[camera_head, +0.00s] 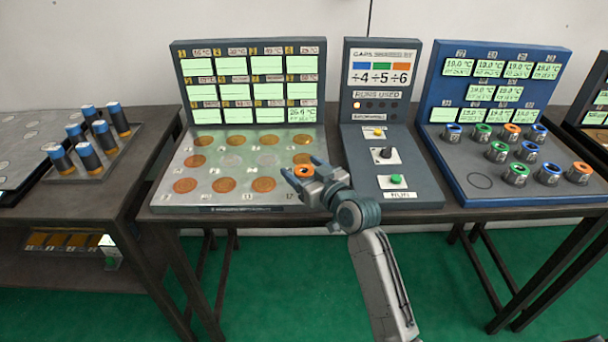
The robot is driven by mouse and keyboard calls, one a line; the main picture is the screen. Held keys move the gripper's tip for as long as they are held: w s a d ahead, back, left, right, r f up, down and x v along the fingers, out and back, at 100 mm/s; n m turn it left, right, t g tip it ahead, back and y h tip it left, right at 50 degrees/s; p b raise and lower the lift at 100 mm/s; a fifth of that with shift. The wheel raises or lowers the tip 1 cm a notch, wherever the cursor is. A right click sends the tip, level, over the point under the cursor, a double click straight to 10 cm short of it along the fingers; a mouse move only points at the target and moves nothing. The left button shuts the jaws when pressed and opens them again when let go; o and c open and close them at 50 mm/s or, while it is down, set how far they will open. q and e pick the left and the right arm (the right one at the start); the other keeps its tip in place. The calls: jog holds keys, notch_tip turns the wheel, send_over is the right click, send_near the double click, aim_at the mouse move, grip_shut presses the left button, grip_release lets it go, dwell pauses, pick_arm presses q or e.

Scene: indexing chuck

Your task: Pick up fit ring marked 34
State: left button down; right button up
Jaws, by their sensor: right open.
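An orange-topped ring piece (304,171) with a dark centre is at the front right corner of the grey plate (170,199). My right gripper (301,172) is open, with its fingers on either side of this piece. I cannot tell whether they touch it, and the gripper hides its lower part. No number 34 is readable on any ring. My left gripper is not in view.
A grey control panel (365,165) with a knob (386,153) and green button (396,180) stands just right of my right gripper. Several dark cylinders with blue tops (75,133) stand on the left table. The blue board has an empty outlined circle (480,181).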

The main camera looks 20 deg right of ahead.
aim_at(306, 171)
jog(key=c, duration=1.5)
jog(key=shift+o, duration=0.2)
jog(key=shift+r, duration=0.1)
